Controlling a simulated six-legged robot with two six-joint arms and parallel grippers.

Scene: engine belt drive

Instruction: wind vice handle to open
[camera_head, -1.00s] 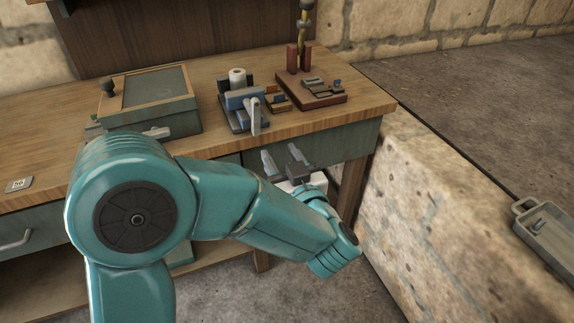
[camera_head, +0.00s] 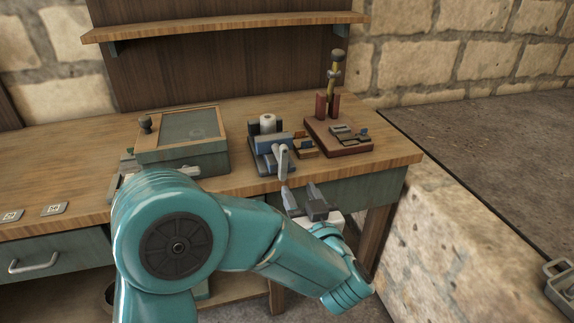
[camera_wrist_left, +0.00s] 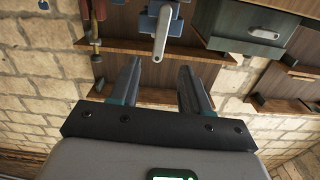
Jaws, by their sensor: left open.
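The vice (camera_head: 266,158) is a small blue and grey block near the bench's front edge, with a white cylinder (camera_head: 267,121) at its top. Its light grey handle (camera_head: 282,161) hangs down at the front, slightly tilted. In the left wrist view the handle (camera_wrist_left: 162,35) hangs just beyond the fingertips, between their lines. My left gripper (camera_head: 300,190) is open and empty, just in front of and below the handle, with a gap visible in the wrist view (camera_wrist_left: 160,64). My right gripper is out of view.
A green box with a framed lid (camera_head: 182,130) stands left of the vice. A red-brown base with upright posts (camera_head: 338,137) stands to the right. Small wooden blocks (camera_head: 303,146) lie between. Tags (camera_head: 54,209) lie on the bench's left front, where the top is clear.

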